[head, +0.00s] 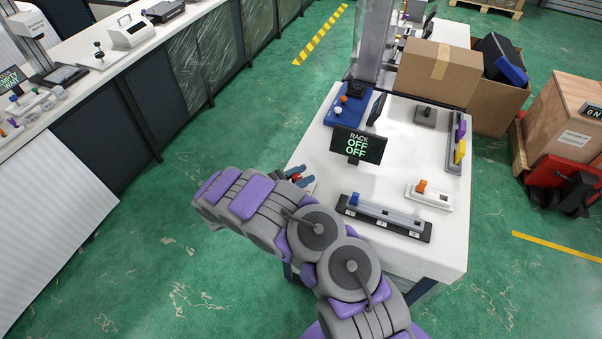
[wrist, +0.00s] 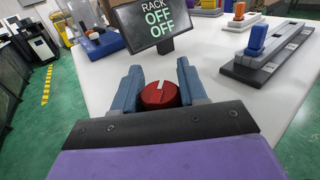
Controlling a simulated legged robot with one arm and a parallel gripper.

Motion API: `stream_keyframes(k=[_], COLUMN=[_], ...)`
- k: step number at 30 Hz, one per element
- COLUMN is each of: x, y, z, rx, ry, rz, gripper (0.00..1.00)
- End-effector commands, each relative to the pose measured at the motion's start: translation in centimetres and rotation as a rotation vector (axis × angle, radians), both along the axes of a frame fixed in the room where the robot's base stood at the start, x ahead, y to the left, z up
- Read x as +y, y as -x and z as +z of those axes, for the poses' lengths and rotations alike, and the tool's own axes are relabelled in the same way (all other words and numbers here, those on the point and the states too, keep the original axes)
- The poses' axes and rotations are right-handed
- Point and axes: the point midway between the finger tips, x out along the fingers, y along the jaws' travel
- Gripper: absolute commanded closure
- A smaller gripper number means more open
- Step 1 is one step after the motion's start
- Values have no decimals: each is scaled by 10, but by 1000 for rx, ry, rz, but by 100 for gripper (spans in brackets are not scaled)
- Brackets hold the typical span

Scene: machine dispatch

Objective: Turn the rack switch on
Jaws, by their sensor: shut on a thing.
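A red rotary knob (wrist: 160,96) with a white pointer mark sits at the near edge of the white table, below the display. Its pointer faces away from me, toward the display. My gripper (wrist: 159,80) has one blue finger on each side of the knob and is shut on it. In the head view my gripper (head: 299,176) is at the table's left edge, and only a bit of red shows between the fingers. The black display (wrist: 154,20) reads RACK, OFF, OFF; it also shows in the head view (head: 358,146).
A dark rail with a blue slider (head: 355,198) lies right of my gripper. An orange toggle on a white base (head: 430,195) is farther right. A blue panel with small knobs (head: 347,110) stands behind the display. Cardboard boxes (head: 438,72) stand at the back right.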

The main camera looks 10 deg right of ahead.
Motion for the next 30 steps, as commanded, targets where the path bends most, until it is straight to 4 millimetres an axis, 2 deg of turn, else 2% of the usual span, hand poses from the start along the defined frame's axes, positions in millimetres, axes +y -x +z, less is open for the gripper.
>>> stream_keyframes(k=[6, 15, 30], x=[1, 2, 1], y=[2, 5, 7], z=[-2, -3, 1], rx=[-5, -7, -4], ry=[-3, -3, 0], rz=[-191, -375, -477], gripper=[88, 88, 88])
